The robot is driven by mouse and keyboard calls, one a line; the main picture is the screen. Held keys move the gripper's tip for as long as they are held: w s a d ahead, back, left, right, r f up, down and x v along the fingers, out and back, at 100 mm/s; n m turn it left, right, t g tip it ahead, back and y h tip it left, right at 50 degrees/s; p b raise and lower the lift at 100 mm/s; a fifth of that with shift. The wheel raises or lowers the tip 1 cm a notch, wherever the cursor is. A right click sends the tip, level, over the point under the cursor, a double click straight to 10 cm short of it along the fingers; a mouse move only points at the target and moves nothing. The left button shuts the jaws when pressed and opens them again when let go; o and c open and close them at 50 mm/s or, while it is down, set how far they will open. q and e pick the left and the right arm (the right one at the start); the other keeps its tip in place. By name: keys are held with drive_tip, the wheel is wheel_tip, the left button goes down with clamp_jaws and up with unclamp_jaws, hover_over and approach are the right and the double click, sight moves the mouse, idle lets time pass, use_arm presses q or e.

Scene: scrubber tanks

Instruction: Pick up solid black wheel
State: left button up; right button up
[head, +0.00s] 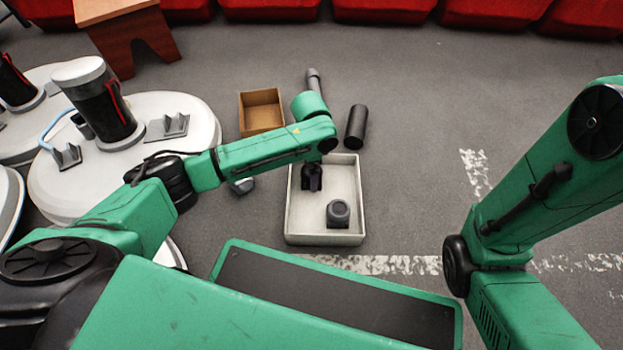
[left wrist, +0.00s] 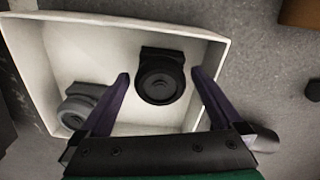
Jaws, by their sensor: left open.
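The solid black wheel (left wrist: 160,82) lies in the white tray (left wrist: 215,48), with its round face toward the camera in the left wrist view. My left gripper (left wrist: 160,73) is open, with one finger on either side of the wheel and visible gaps. My right gripper is out of frame.
A brown open box (head: 261,111) and a black cylinder (head: 356,127) stand beyond the tray. Round white scrubber tanks (head: 190,107) are at the left. Red seats (head: 383,8) line the back. The grey floor right of the tray is clear.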

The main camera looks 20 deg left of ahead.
use_arm(q)
drive_tip(key=shift+r, duration=0.15)
drive_tip(key=c, duration=1.4)
